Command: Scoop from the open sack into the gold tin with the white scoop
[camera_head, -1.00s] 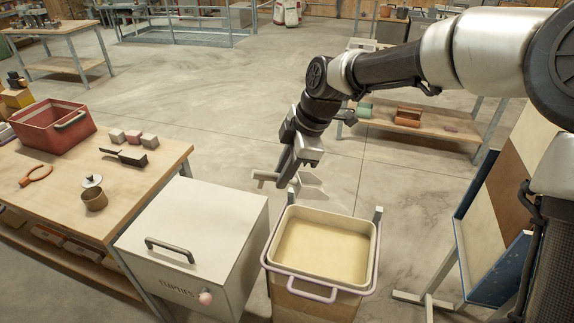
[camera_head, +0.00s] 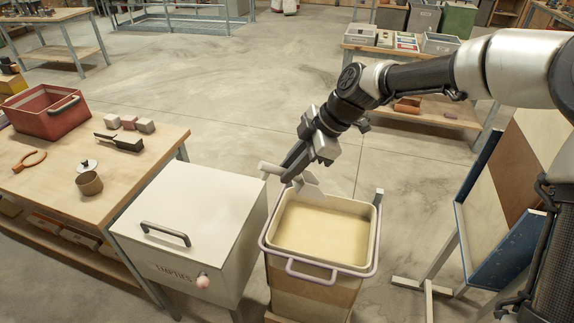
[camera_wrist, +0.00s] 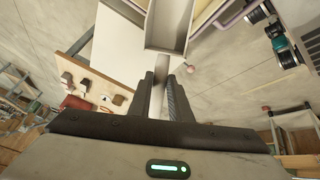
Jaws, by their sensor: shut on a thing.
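My gripper (camera_head: 290,171) is shut on the white scoop (camera_head: 308,187), at the back left corner of an open container (camera_head: 265,235). The container has a lilac rim and handle, a brown body and pale, level feed inside; it seems to be the open sack. The scoop overlaps its back rim in the head view; I cannot tell whether they touch. In the wrist view the scoop (camera_wrist: 170,22) extends beyond my fingers (camera_wrist: 162,82), with no feed visible in it.
A white box marked EMPTIES (camera_head: 190,220) stands between the table (camera_head: 140,165) and the container. The table also holds a red crate (camera_head: 48,118), pliers, a dark brush-like tool and small blocks. A blue-framed board (camera_head: 500,250) stands at right. Open floor lies behind.

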